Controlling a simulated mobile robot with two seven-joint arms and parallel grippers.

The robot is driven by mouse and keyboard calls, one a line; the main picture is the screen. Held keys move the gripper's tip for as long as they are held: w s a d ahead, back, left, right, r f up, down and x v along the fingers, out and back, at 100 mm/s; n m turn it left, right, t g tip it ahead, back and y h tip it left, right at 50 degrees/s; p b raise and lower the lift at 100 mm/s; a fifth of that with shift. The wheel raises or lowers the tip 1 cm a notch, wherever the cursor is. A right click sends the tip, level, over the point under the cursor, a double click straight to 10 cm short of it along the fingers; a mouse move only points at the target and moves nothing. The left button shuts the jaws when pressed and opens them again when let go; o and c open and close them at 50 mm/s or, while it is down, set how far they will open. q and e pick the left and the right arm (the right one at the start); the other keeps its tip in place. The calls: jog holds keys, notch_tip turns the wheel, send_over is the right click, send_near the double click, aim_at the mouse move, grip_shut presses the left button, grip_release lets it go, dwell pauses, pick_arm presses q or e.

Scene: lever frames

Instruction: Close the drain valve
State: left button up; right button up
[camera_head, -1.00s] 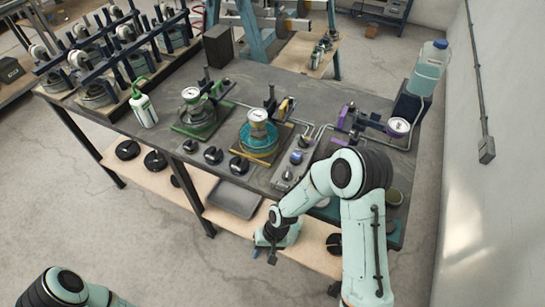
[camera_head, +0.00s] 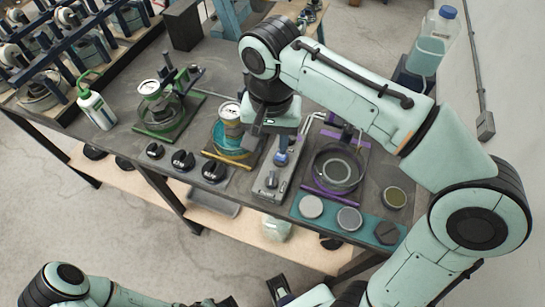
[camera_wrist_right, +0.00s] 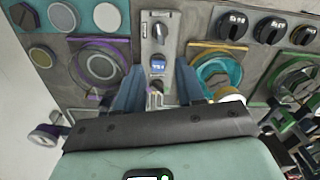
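A narrow grey control panel (camera_head: 268,186) lies at the front of the bench, with a black knob (camera_head: 271,182) and a blue display (camera_head: 281,158). In the right wrist view the panel (camera_wrist_right: 147,43) shows its knob (camera_wrist_right: 160,32), display (camera_wrist_right: 157,64) and a small brass-coloured fitting (camera_wrist_right: 154,98) at its near end. I cannot tell for certain which part is the drain valve. My right gripper (camera_head: 278,134) hovers over the panel's far end. In the wrist view the right gripper (camera_wrist_right: 158,82) is open, its fingers either side of the panel, apparently holding nothing. My left gripper is not clear at the bottom edge.
A purple-framed ring fixture (camera_head: 339,168) stands right of the panel. A teal-ringed fixture (camera_head: 231,135) stands left. Several black knobs (camera_head: 183,160) line the bench front. A teal strip (camera_head: 326,225) with discs lies front right. A water bottle (camera_head: 430,45) stands at the back right.

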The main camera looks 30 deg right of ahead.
aim_at(271, 178)
notch_tip(271, 178, down, 13)
jog(key=b, duration=0.3)
jog(key=shift+s+a+f, duration=0.1)
jog(key=shift+f, duration=0.05)
grip_shut()
